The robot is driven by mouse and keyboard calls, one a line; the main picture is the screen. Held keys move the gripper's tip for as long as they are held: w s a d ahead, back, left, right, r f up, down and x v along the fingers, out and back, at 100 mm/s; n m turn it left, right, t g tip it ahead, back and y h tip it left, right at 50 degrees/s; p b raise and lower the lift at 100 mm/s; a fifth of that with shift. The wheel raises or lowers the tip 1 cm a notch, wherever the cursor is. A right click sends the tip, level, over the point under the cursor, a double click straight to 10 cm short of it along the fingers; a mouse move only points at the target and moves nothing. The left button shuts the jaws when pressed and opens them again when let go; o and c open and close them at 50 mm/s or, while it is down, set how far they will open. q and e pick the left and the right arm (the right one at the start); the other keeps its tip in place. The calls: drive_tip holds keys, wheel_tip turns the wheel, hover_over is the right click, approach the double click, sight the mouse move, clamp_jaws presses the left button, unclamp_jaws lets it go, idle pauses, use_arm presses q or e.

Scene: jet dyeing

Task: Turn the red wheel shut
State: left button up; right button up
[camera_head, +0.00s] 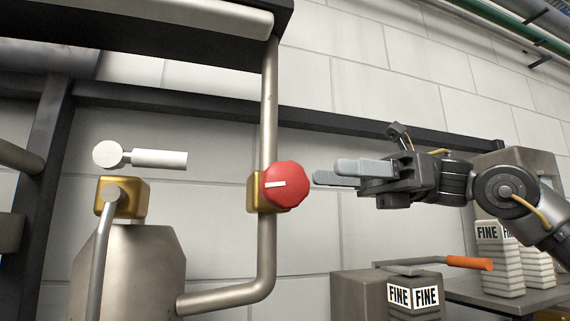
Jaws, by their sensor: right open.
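The red wheel (286,185) sits on a brass valve body (256,192) on a vertical grey pipe. A white mark on its face lies nearly level. My right gripper (332,173) is just to the right of the wheel, its grey fingers pointing left toward it. It is open and empty, with a small gap in the picture between the fingertips and the wheel. My left gripper does not show.
A white-handled lever (150,158) stands left over a brass fitting (123,198) and metal tank (128,270). White containers (505,270) stand on a shelf. A dark beam (200,105) crosses behind.

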sight(288, 174)
drive_tip(key=x, duration=0.2)
drive_tip(key=p+x, duration=0.1)
drive_tip(key=x, duration=0.1)
drive_tip(key=w+p+x, duration=0.1)
drive_tip(key=x, duration=0.2)
drive_tip(key=shift+w+a+f, duration=0.1)
drive_tip(key=shift+a, duration=0.2)
drive_tip(key=shift+s+a, duration=0.2)
drive_tip(key=shift+s, duration=0.05)
drive_tip(key=shift+s+a, duration=0.1)
drive_tip(key=shift+f, duration=0.1)
drive_tip(key=c, duration=0.9)
drive_tip(key=y+b, duration=0.1)
drive_tip(key=b, duration=0.3)
drive_tip(key=shift+f+g+y+b, duration=0.3)
drive_tip(key=shift+f+y, duration=0.05)
drive_tip(key=shift+y, duration=0.05)
drive_tip(key=shift+c, duration=0.3)
drive_tip(key=shift+r+y+b, duration=0.1)
drive_tip(key=shift+y+b, duration=0.2)
drive_tip(key=shift+r, duration=0.15)
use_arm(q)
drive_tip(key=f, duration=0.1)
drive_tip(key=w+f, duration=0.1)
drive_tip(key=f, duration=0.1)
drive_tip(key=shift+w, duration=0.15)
use_arm(e)
drive_tip(key=shift+r, duration=0.15)
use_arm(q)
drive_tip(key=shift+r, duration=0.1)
